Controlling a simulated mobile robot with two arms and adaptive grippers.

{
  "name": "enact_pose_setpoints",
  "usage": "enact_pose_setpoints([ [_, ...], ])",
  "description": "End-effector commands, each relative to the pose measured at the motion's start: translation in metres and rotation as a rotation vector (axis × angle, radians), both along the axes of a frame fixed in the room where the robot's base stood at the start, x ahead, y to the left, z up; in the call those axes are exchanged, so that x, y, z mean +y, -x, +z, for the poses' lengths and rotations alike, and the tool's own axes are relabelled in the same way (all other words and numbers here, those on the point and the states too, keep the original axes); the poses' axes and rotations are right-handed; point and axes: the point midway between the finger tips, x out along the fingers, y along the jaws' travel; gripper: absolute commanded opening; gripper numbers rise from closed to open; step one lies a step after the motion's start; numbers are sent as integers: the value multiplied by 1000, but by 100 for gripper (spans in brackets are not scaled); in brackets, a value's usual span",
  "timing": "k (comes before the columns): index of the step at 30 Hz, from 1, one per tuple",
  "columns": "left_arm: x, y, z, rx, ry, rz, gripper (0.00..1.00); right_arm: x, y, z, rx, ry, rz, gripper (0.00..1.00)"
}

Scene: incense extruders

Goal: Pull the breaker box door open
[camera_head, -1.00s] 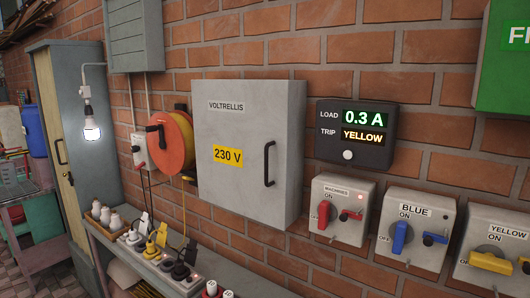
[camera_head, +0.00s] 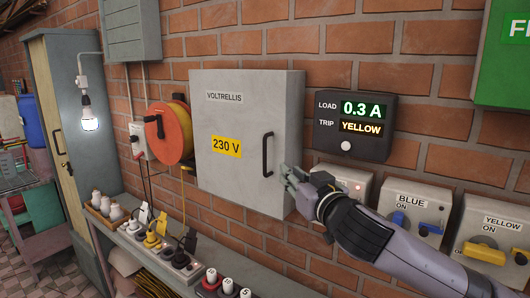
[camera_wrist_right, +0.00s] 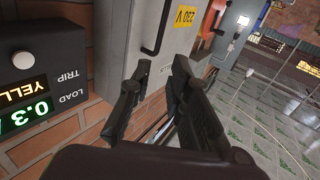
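The breaker box (camera_head: 215,180) is a grey box labelled VOLTRELLIS and 230 V on the brick wall. Its door is shut. The black vertical handle (camera_head: 268,155) is near the door's right edge. It also shows at the top of the right wrist view (camera_wrist_right: 160,28). My right gripper (camera_head: 288,174) is just right of the handle's lower part, apart from it and empty. In the wrist view its two dark fingers (camera_wrist_right: 160,72) are spread, with the handle ahead of the gap. My left gripper is not in view.
The load display (camera_head: 350,127) reads 0.3 A, YELLOW, right of the box. Blue (camera_head: 412,217) and yellow (camera_head: 488,245) switch boxes are below it; my arm partly covers the machines switch. A shelf with plugs (camera_head: 150,260) runs below. An orange reel (camera_head: 172,134) hangs left.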

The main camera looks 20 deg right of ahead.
Motion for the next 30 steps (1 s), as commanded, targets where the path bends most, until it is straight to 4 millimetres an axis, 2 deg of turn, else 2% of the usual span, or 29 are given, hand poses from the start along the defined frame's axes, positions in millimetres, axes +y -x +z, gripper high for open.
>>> enact_pose_setpoints([
  [5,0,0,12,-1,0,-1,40,2,-22,4,1,-3,-1,18],
  [21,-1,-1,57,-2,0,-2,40,10,-133,5,0,0,-1,18],
  [30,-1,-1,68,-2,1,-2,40,12,-166,2,0,-1,-1,18],
])
